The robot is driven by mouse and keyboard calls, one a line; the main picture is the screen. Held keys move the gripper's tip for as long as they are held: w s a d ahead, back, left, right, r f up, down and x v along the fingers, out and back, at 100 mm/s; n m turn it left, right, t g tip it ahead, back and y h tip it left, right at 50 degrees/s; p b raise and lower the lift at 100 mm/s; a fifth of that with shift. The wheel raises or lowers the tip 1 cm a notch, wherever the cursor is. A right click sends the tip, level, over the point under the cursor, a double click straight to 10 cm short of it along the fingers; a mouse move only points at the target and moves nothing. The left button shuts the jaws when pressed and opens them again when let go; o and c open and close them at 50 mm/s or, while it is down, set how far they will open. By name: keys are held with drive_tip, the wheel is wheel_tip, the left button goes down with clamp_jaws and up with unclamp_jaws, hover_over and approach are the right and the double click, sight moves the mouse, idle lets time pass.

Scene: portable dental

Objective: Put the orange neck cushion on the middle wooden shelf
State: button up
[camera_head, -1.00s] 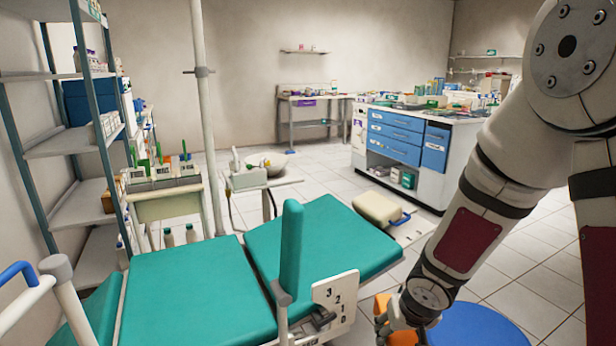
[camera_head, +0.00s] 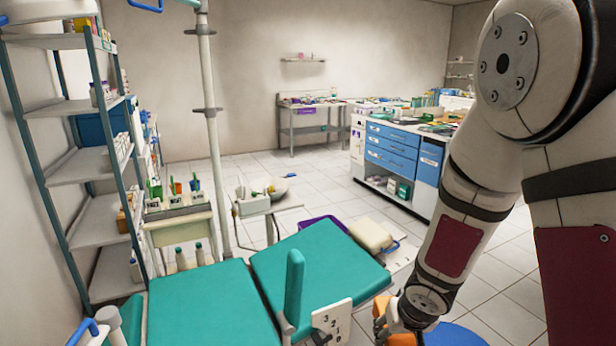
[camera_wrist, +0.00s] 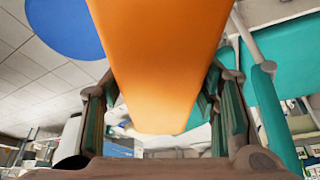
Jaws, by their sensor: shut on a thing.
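The orange neck cushion (camera_wrist: 160,60) fills the middle of the wrist view between the two fingers of my gripper (camera_wrist: 160,112). My gripper is shut on it. In the head view the cushion (camera_head: 380,318) shows only in part at the bottom, beside my gripper (camera_head: 392,328), low to the right of the teal dental chair. The arm and the frame edge hide the rest of it. No shelf that is clearly the middle wooden one can be made out; a grey rack with several shelves (camera_head: 88,165) stands at the left.
The teal chair (camera_head: 200,305) with its upright armrest (camera_head: 294,285) takes up the lower middle. A blue round seat (camera_head: 455,335) is beside my gripper. A blue-drawer cabinet (camera_head: 395,150) stands at right.

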sight(403, 340)
drive_tip(key=p+v, duration=0.4)
drive_tip(key=v, duration=0.1)
drive_tip(key=shift+s, duration=0.45)
drive_tip(key=shift+w+d, duration=0.1)
idle(0.4)
